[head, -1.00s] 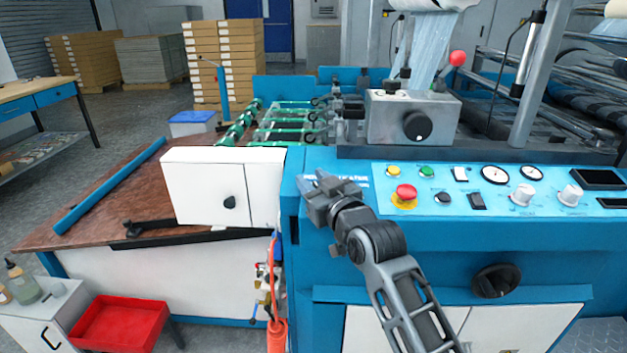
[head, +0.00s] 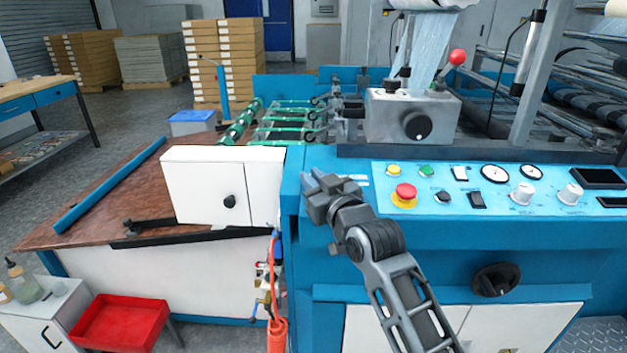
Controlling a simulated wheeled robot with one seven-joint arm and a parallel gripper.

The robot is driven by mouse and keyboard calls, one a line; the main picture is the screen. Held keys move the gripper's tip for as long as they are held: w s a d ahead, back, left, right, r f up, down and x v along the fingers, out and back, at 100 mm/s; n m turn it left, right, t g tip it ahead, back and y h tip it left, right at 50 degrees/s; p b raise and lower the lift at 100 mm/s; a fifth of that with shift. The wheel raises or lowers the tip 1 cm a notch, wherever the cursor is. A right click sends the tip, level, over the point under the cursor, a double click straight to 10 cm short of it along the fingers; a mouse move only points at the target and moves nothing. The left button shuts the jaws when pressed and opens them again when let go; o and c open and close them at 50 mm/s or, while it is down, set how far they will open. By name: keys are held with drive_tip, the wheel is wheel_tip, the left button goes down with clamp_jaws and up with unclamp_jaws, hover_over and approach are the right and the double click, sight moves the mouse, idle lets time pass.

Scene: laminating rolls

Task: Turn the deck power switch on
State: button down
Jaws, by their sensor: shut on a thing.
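My gripper (head: 314,181) is at the left end of the blue machine's top, left of the control panel. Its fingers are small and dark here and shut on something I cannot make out. The control panel (head: 520,228) holds a dark rocker switch (head: 477,200), a white switch (head: 460,173) and a black round selector (head: 442,197). I cannot read which is the deck power switch. These controls are to the right of my gripper and apart from it.
A red emergency button (head: 405,191) on a yellow base is the large control nearest my gripper. A white box (head: 203,185) with a black knob (head: 230,201) stands close on the left. A metal unit (head: 385,118) rises behind the panel.

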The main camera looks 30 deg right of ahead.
drive_tip(key=shift+f+m+h, duration=0.3)
drive_tip(key=shift+m+h, duration=0.3)
drive_tip(key=shift+h, duration=0.2)
drive_tip(key=shift+h+b, duration=0.3)
drive_tip(key=shift+d+f+m+g+h+b, duration=0.15)
drive_tip(key=shift+m+g+h+b, duration=0.15)
drive_tip(key=shift+m+h+b, duration=0.5)
drive_tip(key=m+h+b, duration=0.1)
drive_tip(key=b, duration=0.2)
drive_tip(key=m+g+h+b, duration=0.1)
drive_tip(key=h+b, duration=0.1)
drive_tip(key=m+g+h+b, duration=0.1)
drive_tip(key=m+b, duration=0.1)
drive_tip(key=b, duration=0.1)
drive_tip(key=shift+s+d+f+h+b, duration=0.1)
drive_tip(key=shift+d+f+h+b, duration=0.1)
drive_tip(key=shift+f+h+b, duration=0.1)
drive_tip(key=m+g+h+b, duration=0.1)
drive_tip(key=b, duration=0.1)
drive_tip(key=m+g+h+b, duration=0.2)
drive_tip(key=b, duration=0.1)
drive_tip(key=shift+s+d+r, duration=0.15)
drive_tip(key=m+g+h+b, duration=0.1)
drive_tip(key=m+g+b, duration=0.1)
drive_tip(key=m+g+h+b, duration=0.1)
drive_tip(key=m+g+b, duration=0.1)
drive_tip(key=shift+s+d+r+h, duration=0.2)
drive_tip(key=shift+h, duration=0.2)
drive_tip(key=shift+g, duration=0.3)
